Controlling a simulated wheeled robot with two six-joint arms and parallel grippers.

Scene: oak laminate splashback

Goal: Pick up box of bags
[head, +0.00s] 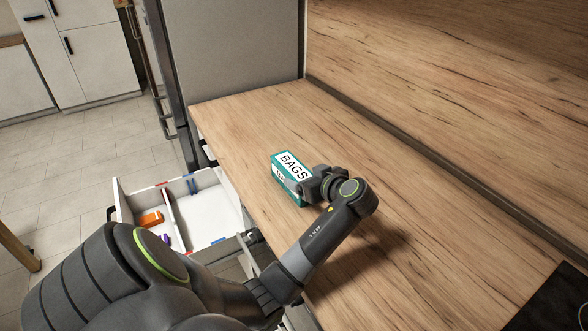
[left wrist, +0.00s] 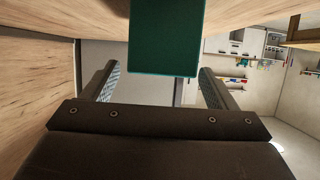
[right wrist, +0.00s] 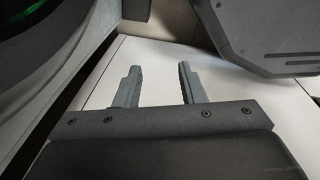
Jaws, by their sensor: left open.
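The box of bags (head: 291,170) is teal and white with "BAGS" lettering and rests on the wooden counter. My left gripper (head: 309,187) is at the box's near right end, its fingers partly hidden by the wrist. In the left wrist view the box's dark green end (left wrist: 165,38) appears ahead of the open fingers (left wrist: 156,82). My right gripper (right wrist: 157,88) is open and empty in the right wrist view, and out of the head view.
The wooden counter (head: 400,250) is mostly clear around the box. An open drawer (head: 206,209) below its left edge holds an orange item (head: 150,219) and a purple item (head: 166,239). A tall grey panel (head: 235,50) stands behind, and the wooden splashback (head: 470,80) runs along the right.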

